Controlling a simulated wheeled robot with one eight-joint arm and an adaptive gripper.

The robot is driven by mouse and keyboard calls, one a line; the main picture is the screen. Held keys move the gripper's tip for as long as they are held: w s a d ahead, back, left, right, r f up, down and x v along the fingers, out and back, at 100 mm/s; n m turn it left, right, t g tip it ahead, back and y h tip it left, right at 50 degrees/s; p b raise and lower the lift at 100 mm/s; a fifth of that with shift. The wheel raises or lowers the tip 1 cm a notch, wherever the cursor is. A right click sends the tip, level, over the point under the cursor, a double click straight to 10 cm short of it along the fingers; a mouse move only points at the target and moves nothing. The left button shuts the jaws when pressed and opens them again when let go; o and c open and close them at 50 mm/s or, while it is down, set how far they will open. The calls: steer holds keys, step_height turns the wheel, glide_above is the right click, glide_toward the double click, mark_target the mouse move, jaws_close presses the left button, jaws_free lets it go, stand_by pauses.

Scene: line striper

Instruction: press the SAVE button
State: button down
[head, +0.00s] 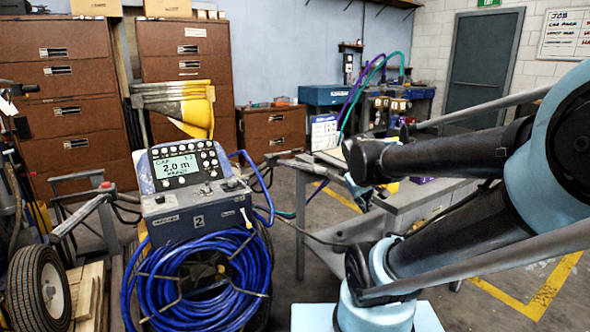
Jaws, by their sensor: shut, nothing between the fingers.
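The line striper's control box (189,175) stands left of centre, its tilted panel facing me. Its lit display (178,168) reads "2.0 m" with smaller text above and below.
A coiled blue hose (200,280) hangs on the striper's front. A grey workbench (415,205) stands behind my arm. A wheel (40,285) and handle bars are at the left. Brown drawer cabinets (60,90) line the back. The space between gripper and panel looks mostly open.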

steer(key=s+a+f+m+g+y, duration=0.1)
steer(key=s+f+m, duration=0.1)
steer(key=s, duration=0.4)
steer(key=s+a+f+m+g+y, duration=0.1)
steer(key=s+f+g, duration=0.1)
steer(key=s+f, duration=0.2)
steer(key=shift+s+a+m+y, duration=0.3)
steer(key=shift+s+m, duration=0.1)
steer(key=shift+s, duration=0.75)
